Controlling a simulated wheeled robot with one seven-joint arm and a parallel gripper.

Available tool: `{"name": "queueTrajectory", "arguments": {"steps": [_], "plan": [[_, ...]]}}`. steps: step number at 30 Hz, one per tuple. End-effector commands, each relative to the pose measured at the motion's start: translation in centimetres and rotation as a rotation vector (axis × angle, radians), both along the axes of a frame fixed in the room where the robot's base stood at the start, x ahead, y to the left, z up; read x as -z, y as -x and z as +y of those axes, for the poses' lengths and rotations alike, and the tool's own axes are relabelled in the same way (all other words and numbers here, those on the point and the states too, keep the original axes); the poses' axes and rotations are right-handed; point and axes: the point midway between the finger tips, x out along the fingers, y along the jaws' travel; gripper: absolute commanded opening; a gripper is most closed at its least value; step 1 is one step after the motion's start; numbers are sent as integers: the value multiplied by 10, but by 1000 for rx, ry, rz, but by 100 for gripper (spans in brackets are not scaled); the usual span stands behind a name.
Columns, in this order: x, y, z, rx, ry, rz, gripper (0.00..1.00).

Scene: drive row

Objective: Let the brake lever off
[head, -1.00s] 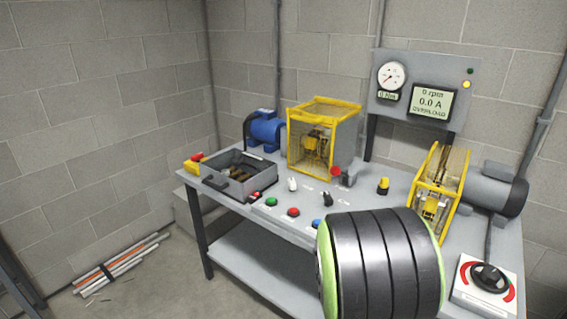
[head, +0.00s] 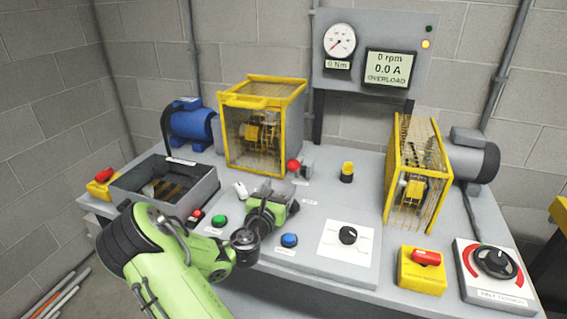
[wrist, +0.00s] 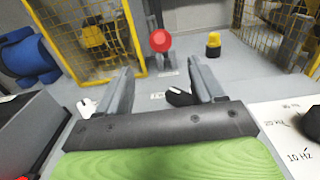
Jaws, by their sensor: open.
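A short lever with a red ball knob (head: 293,166), which looks like the brake lever, stands on the bench by a grey bracket, at the front right corner of the larger yellow cage. My gripper (head: 279,188) is low over the bench, on the near side of the lever, with its jaws apart and empty. In the wrist view the red knob (wrist: 160,41) shows beyond the fingertips, roughly centred between the jaws and apart from them. The lower part of the lever is hard to make out.
The larger yellow cage (head: 232,152) is just behind the lever. An open grey box (head: 120,197) lies left. A yellow-topped knob (head: 347,170) and a second cage (head: 390,185) stand right. Buttons sit near my gripper. The display (head: 390,68) reads 0 rpm, 0.0 A, OVERLOAD.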

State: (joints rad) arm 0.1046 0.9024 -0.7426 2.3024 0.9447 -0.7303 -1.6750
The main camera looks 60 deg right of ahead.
Motion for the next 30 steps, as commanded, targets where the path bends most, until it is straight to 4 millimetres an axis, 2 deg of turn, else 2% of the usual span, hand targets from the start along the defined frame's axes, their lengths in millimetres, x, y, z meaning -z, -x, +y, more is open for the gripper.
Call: {"name": "queueTrajectory", "arguments": {"steps": [1,9,15,19,26,27,30], "plan": [[-2,0,-13,4,2,-6,67],[-2,-11,-81,3,2,-8,67],[0,-18,-121,2,0,-7,67],[0,-21,-132,0,-1,-5,67],[0,-21,-134,0,-4,-4,67],[0,-21,-134,0,-3,-5,66],[0,-21,-134,1,-3,-5,51]]}}
